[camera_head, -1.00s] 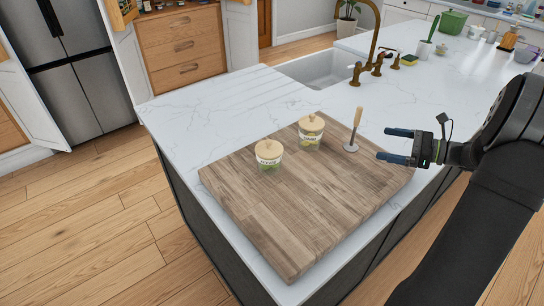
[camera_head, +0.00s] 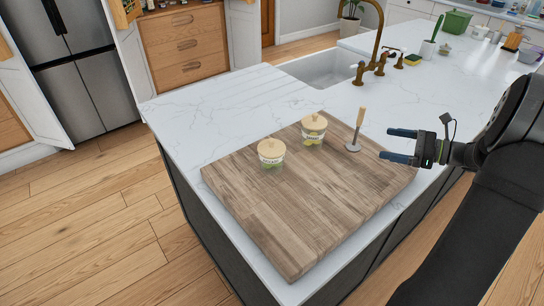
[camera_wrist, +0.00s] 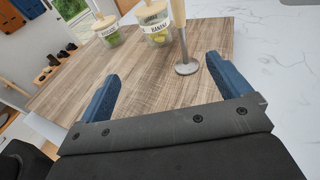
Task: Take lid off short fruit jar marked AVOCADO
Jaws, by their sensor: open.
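The jar whose label seems to read AVOCADO (camera_head: 271,157) stands upright on the wooden board, with its pale wooden knobbed lid (camera_head: 270,147) on. It is glass with green contents and is at the upper left in the wrist view (camera_wrist: 112,38). A similar lidded jar (camera_head: 313,133), labelled BANANA in the wrist view (camera_wrist: 157,30), stands to its right and farther back. My gripper (camera_head: 389,145) is open and empty above the board's right edge, well to the right of both jars. Its blue fingers frame bare board in the wrist view (camera_wrist: 163,70).
A masher with a wooden handle (camera_head: 359,119) stands on the board (camera_head: 290,215) between my gripper and the jars. The board's front is clear. White counter (camera_head: 215,108) surrounds it, with a sink (camera_head: 323,68) and brass tap (camera_head: 372,45) behind.

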